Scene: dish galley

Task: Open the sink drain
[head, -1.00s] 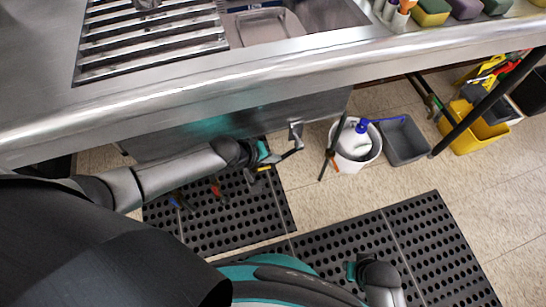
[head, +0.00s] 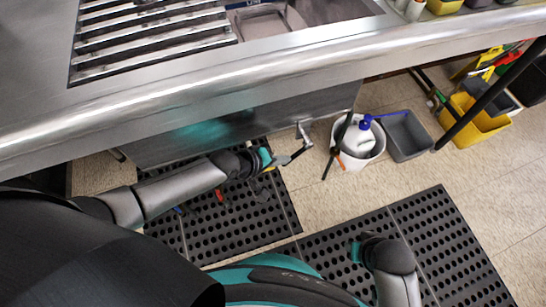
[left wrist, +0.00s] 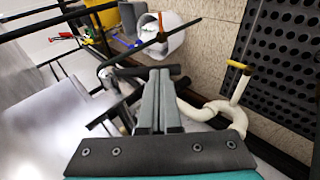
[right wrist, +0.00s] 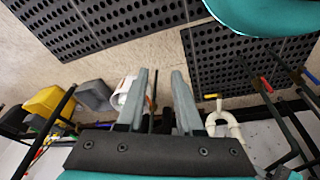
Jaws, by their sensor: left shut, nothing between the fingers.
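The steel sink basin (head: 272,22) is partly in view at the top of the head view; its drain opening does not show. White drain piping (left wrist: 228,112) curves under the sink in the left wrist view, with a yellow-tipped handle (left wrist: 238,67) beside it. The piping (right wrist: 228,128) and yellow tip (right wrist: 212,96) also show in the right wrist view. My left gripper (head: 290,158) is shut and empty below the counter, near the yellow tip (head: 269,169); I see no contact. My right gripper (right wrist: 160,75) is open and empty, away from the piping.
Red (head: 219,194) and blue (head: 179,209) handles show near my left arm. A white bucket with a bottle (head: 357,160), a grey bin (head: 403,136) and a yellow bucket (head: 468,126) stand right. Dark table legs are close by. Perforated mats (head: 420,230) cover floor.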

